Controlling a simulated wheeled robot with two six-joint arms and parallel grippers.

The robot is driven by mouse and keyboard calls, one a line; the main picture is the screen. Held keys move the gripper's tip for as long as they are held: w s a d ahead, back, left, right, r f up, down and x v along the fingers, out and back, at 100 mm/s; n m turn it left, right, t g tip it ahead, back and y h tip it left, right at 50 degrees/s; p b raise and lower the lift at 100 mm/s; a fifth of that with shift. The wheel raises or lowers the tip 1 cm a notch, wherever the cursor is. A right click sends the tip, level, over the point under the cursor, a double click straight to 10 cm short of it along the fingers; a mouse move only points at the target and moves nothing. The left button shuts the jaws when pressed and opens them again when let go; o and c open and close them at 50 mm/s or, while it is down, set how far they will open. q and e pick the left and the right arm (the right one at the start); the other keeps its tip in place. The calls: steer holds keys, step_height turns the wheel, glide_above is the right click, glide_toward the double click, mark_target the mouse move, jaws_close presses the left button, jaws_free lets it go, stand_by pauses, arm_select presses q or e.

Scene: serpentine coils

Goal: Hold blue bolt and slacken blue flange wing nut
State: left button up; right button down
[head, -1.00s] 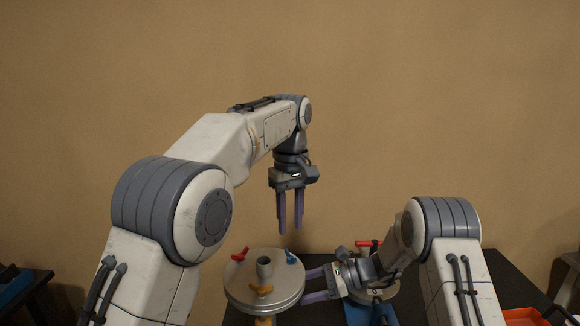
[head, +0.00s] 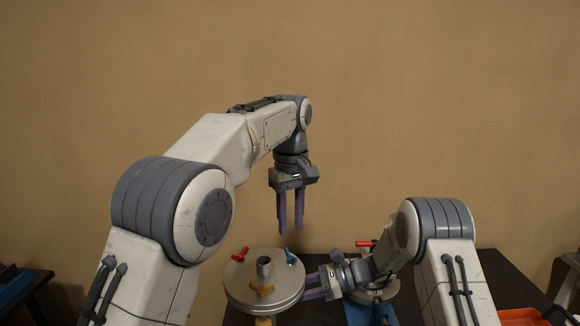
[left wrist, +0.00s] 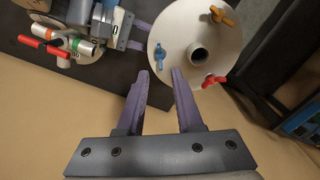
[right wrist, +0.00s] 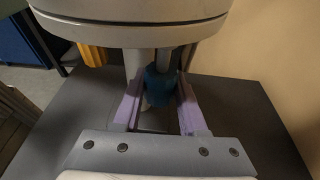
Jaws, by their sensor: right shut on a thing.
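The blue wing nut (head: 290,256) sits on top of the round metal flange (head: 240,285), at its far right edge. It also shows in the left wrist view (left wrist: 160,56). My left gripper (head: 291,230) points down above the flange, open and empty, with the wing nut beyond its fingertips. The blue bolt (right wrist: 160,86) hangs below the flange's underside. My right gripper (right wrist: 154,98) is shut on it from the side, one finger on each side. In the head view the right fingertips (head: 307,286) are partly hidden at the flange's edge.
A red wing nut (head: 241,254) and an orange one (head: 262,290) also sit on the flange around an upright pipe stub (head: 264,266). A second fitting with a red handle (head: 366,243) stands right, behind my right arm. An orange tray (head: 522,316) is at lower right.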

mark_target(290, 252)
arm_select(q)
steer(key=shift+f, duration=3.45)
jaws_close()
